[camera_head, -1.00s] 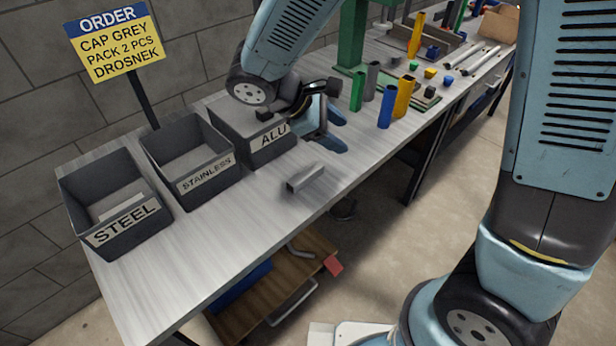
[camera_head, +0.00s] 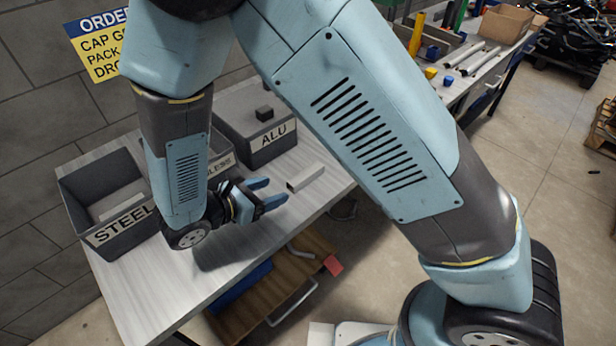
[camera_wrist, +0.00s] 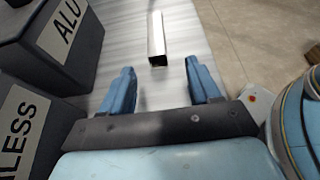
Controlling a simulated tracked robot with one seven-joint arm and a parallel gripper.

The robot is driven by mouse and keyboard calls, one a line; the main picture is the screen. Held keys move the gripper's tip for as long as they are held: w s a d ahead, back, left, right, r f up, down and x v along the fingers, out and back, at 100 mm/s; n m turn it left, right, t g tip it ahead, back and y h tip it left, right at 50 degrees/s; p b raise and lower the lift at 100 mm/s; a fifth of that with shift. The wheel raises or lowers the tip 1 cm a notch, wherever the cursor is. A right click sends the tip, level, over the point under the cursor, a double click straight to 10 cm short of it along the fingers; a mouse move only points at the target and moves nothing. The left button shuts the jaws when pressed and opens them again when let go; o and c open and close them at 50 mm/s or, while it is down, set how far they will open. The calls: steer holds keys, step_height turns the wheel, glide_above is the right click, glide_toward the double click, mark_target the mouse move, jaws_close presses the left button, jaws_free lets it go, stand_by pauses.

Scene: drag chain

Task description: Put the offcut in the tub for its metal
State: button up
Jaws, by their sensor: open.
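The offcut is a short, square, silvery metal tube (camera_head: 306,178) lying on the bench in front of the ALU tub. It also shows in the wrist view (camera_wrist: 157,38), ahead of and between my fingers. My gripper (camera_head: 268,193) is open and empty, low over the bench, just left of the offcut and apart from it. The ALU tub (camera_head: 252,146) stands behind the offcut, with a small dark block (camera_head: 264,113) at its top. The STEEL tub (camera_head: 110,228) at the left has a light flat piece inside. The STAINLESS tub (camera_head: 222,165) is mostly hidden by my arm.
An order sign (camera_head: 97,45) stands at the back left, partly hidden by my arm. A wooden shelf (camera_head: 262,300) is below the bench. The bench front left is clear.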

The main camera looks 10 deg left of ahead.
mark_target(299, 178)
steer(key=x, duration=0.6)
steer(key=shift+w+d+f, duration=0.1)
steer(key=shift+w+r+x, duration=0.1)
steer(key=shift+x, duration=1.2)
steer(key=shift+w+r+x, duration=0.1)
steer(key=shift+r+x, duration=0.05)
steer(key=shift+x, duration=1.15)
jaws_close()
steer(key=shift+r, duration=0.1)
